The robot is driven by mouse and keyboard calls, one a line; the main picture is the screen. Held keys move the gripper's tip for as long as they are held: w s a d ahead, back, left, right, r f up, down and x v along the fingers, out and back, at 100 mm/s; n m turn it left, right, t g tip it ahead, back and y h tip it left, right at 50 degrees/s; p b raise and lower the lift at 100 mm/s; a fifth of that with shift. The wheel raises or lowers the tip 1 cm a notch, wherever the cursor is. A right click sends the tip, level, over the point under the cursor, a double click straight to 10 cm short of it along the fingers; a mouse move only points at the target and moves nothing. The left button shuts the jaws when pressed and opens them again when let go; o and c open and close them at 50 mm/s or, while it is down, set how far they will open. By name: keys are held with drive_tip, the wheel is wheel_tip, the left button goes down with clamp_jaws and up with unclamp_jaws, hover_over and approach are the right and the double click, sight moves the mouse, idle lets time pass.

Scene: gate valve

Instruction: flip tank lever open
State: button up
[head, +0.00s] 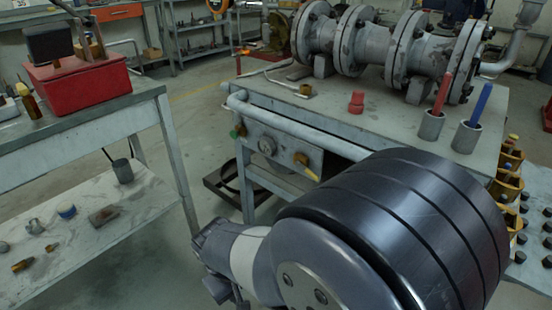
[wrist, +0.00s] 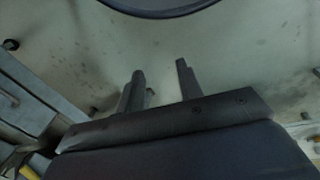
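A red tank (head: 78,80) stands on the left workbench in the head view, with a dark block and a slanted bar on top. I cannot tell for sure which lever is the tank lever. My gripper (head: 208,240) is low between the benches in the head view, away from the red tank and below the panel. In the wrist view my gripper (wrist: 158,79) has its two fingers apart, with nothing clearly held.
The left workbench (head: 150,92) has a lower shelf with small parts. The middle bench (head: 330,108) holds a flanged grey pipe (head: 380,48), a red plug (head: 356,102) and two cups with rods. A dark tray (head: 222,186) lies on the floor. Open floor lies between the benches.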

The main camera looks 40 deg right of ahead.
drive_tip(key=w+a+r+t+y+p, duration=0.1)
drive_tip(key=w+r+t+p, duration=0.15)
drive_tip(key=w, duration=0.35)
drive_tip(key=w+a+r+t+y+p, duration=0.1)
drive_tip(key=w+a+t+p, duration=0.1)
drive_tip(key=w+p, duration=0.35)
drive_tip(key=w+d+r+t+h+p, duration=0.25)
drive_tip(key=w+d, duration=0.25)
drive_tip(key=w, duration=0.3)
drive_tip(key=m+g+h+p, duration=0.2)
drive_tip(key=g+h+p, duration=0.5)
drive_tip(key=h+p, duration=0.5)
approach(311, 176)
drive_tip(key=shift+h, duration=0.45)
drive_tip(key=x, duration=0.3)
drive_tip(key=b+x, duration=0.1)
drive_tip(key=x, duration=0.2)
drive_tip(key=b+x, duration=0.1)
drive_tip(key=x, duration=0.2)
drive_tip(key=shift+w+f, duration=0.1)
drive_tip(key=shift+f, duration=0.3)
drive_tip(key=shift+c, duration=0.2)
clamp_jaws()
